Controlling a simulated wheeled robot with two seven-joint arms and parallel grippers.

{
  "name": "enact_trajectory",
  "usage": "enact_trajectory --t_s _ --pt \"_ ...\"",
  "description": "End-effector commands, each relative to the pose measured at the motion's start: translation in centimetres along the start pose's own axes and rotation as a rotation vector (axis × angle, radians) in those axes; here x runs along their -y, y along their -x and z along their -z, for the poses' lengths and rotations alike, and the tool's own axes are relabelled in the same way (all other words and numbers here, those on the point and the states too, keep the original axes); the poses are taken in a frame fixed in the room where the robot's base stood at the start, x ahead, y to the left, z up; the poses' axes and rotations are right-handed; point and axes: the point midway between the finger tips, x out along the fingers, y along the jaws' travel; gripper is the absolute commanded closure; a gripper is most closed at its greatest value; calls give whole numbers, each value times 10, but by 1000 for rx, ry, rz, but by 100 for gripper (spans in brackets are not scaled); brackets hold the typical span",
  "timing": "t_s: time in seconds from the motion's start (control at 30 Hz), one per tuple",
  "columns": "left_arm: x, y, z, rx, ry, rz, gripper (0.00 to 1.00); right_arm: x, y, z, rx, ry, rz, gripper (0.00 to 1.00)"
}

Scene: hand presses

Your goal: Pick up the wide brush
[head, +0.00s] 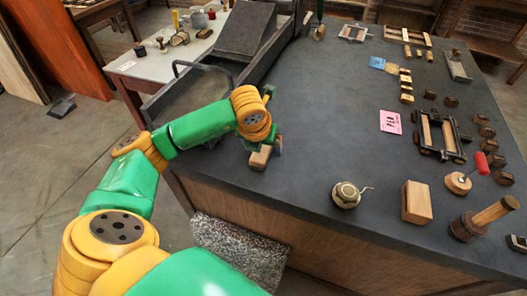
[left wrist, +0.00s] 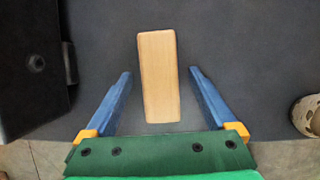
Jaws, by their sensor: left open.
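My left gripper (head: 262,146) points down over the dark bench top, near its left front edge. Below it lies a small light-wood block (head: 260,158), which looks like the wide brush; bristles cannot be made out. In the left wrist view the wooden piece (left wrist: 159,76) lies lengthwise between the two blue fingers of my left gripper (left wrist: 161,76). The fingers are open, with a gap on each side of the wood. The gripper hides part of it in the head view. My right gripper does not show.
A dark press bed (head: 200,92) with raised sides stands left of the gripper. A round metal pot (head: 346,195), a wooden block (head: 417,203) and a wooden-handled tool (head: 484,218) stand to the right. The bench between the gripper and the pink card (head: 390,122) is clear.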

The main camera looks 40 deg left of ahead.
Motion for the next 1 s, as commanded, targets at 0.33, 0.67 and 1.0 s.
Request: enact_trajectory --t_s 0.33,0.67,1.0 --pt "0 -1 0 0 0 0 10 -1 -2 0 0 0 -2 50" --pt "0 -1 1 0 0 0 86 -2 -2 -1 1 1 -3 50" --pt "0 1 0 0 0 0 100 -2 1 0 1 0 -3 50"
